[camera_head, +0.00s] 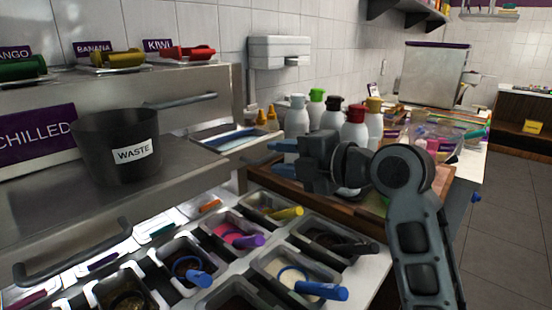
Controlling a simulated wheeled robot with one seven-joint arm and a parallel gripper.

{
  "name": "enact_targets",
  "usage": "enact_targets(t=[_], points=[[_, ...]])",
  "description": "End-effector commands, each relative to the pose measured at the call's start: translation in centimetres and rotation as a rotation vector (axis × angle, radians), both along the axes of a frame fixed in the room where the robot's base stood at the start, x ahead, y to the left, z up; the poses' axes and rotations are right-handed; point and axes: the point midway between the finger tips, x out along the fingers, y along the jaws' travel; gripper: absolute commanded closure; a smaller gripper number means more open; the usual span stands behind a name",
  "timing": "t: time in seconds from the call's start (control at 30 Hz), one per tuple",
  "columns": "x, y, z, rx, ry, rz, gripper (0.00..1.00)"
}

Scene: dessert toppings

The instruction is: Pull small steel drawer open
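A steel unit (215,125) fills the left side, with a purple CHILLED label (37,139) on its front. One bar handle (180,101) is at its upper right, partly behind the waste pot. A second bar handle (75,253) is lower left, on a nearer steel front. I cannot tell which front is the small drawer, or how far either is open. My gripper (279,158) is right of the unit, above the wooden board, pointing left. Its two blue fingertips are apart with nothing visible between them. It is apart from both handles.
A black WASTE pot (118,147) stands before the steel unit. Topping tubs with coloured scoops, including a purple one (249,241), fill the foreground. Several squeeze bottles (297,117) stand behind my gripper on the board (268,180). Open floor (510,210) lies at right.

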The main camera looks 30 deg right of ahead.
Motion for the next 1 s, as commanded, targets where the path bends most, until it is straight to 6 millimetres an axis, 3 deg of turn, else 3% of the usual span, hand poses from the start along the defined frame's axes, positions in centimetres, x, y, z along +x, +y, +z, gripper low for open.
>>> enact_targets(t=[0.2,0.4,1.0], points=[[-3.4,-1.1,0.6,0.0,-0.002,-0.002,0.64],[-5.2,-1.7,1.1,0.0,0.0,0.0,0.64],[-5.4,-1.7,1.2,0.0,0.0,0.001,0.64]])
